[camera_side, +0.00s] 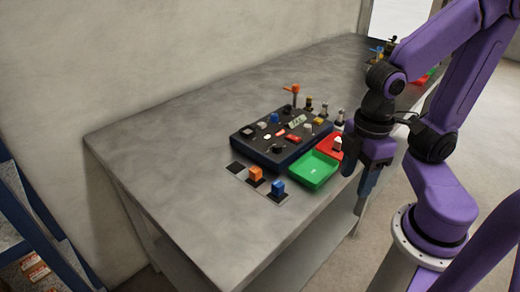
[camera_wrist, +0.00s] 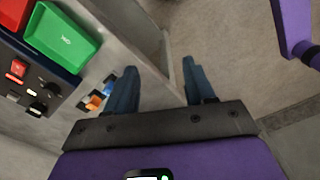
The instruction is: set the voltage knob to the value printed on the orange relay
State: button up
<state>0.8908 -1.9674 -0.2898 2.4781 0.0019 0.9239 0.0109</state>
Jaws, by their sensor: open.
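The orange relay (camera_side: 256,174) stands on a dark square on the table in front of the control panel (camera_side: 262,155). No printed value is legible on it. It also shows small in the wrist view (camera_wrist: 95,101). The dark panel carries several knobs, buttons and a small display (camera_side: 297,121). A round black knob (camera_side: 278,149) sits near its front edge; I cannot tell whether it is the voltage knob. My gripper (camera_side: 362,205) hangs beyond the table's edge, right of the panel and trays. In the wrist view its fingers (camera_wrist: 164,85) are apart with nothing between them.
A blue relay (camera_side: 278,187) stands beside the orange one. A green tray (camera_side: 314,181) and a red tray (camera_side: 330,143) lie between the panel and my gripper. A second set of equipment (camera_side: 380,52) stands at the far end. The table's left part (camera_side: 165,165) is clear.

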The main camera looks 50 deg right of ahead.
jog(key=w+a+r+m, duration=0.1)
jog(key=w+r+m, duration=0.15)
jog(key=w, duration=0.25)
jog(key=w+a+r+m, duration=0.1)
jog(key=w+a+m, duration=0.15)
jog(key=w, duration=0.25)
notch_tip(320, 180, up, 4)
jog(key=m, duration=1.6)
send_over(275, 115)
notch_tip(275, 115, down, 17)
jog(key=shift+r, duration=0.15)
grip_shut()
